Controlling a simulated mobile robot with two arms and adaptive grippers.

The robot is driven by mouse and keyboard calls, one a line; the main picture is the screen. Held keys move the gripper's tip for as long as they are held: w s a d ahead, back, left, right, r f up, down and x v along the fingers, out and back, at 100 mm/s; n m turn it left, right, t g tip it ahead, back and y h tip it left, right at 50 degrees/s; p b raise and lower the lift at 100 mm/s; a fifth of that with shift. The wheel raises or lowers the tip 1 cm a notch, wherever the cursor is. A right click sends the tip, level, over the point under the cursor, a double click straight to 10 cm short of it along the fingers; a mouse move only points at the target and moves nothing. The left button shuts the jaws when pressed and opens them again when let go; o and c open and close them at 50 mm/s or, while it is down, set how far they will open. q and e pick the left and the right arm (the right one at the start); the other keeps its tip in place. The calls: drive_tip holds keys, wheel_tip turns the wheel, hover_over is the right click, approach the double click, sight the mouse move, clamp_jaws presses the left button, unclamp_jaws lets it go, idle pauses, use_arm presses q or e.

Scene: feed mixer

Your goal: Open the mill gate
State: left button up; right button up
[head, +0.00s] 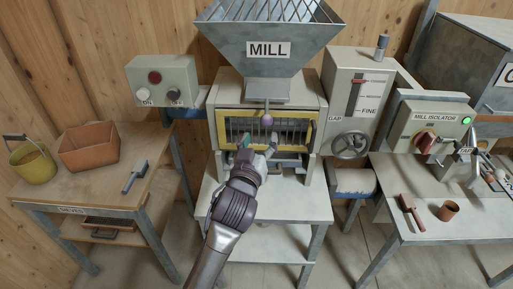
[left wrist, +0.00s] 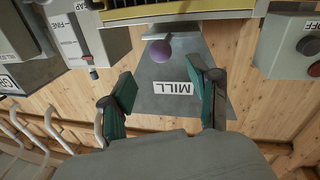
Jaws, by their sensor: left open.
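The mill (head: 267,88) stands at the centre of the head view under a grey hopper. Its front has a yellow-framed barred gate (head: 222,130), whose frame edge also shows in the left wrist view (left wrist: 180,12). A purple ball knob (head: 267,119) hangs at the gate's upper middle; it also shows in the left wrist view (left wrist: 161,50). My left gripper (head: 258,152) is open and empty, in front of the gate's lower part and below the knob. In the left wrist view its fingers (left wrist: 163,92) stand wide apart, clear of the knob. My right gripper is not visible.
An ON/OFF box (head: 162,82) is left of the mill. The gap handwheel (head: 350,145) and isolator box (head: 432,125) are on the right. The left bench holds a yellow bucket (head: 33,165) and an orange bin (head: 89,150). The right table holds a brown cup (head: 449,211).

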use_arm(q)
drive_tip(key=shift+s+a, duration=0.15)
drive_tip(key=shift+s, duration=0.7)
drive_tip(key=shift+s+a, duration=0.15)
drive_tip(key=shift+s, duration=0.65)
drive_tip(key=s+a+f+m+g+b, duration=0.1)
drive_tip(key=s+a+f+g, duration=0.15)
drive_tip(key=f, duration=1.45)
drive_tip(key=s+a+f+m+g+b, duration=0.15)
drive_tip(key=f+g, duration=0.25)
drive_tip(key=f, duration=1.3)
drive_tip(key=s+a+f+g+y, duration=0.1)
drive_tip(key=s+a+f+g, duration=0.15)
drive_tip(key=s+f, duration=0.6)
drive_tip(key=s+a+f+g+y, duration=0.1)
drive_tip(key=s+a+f+g, duration=0.15)
drive_tip(key=s+f, duration=0.6)
drive_tip(key=s+a+f+g, duration=0.1)
drive_tip(key=s+a+f, duration=0.3)
drive_tip(key=s, duration=0.5)
drive_tip(key=s+a+f+g+y+b, duration=0.1)
drive_tip(key=s+a+f, duration=0.3)
drive_tip(key=s+f, duration=0.4)
drive_tip(key=s+a+f+g, duration=0.3)
drive_tip(key=s+f, duration=0.3)
drive_tip(key=s, duration=0.5)
drive_tip(key=shift+s+a+b, duration=0.3)
drive_tip(key=shift+a+b, duration=0.05)
drive_tip(key=shift+a, duration=0.3)
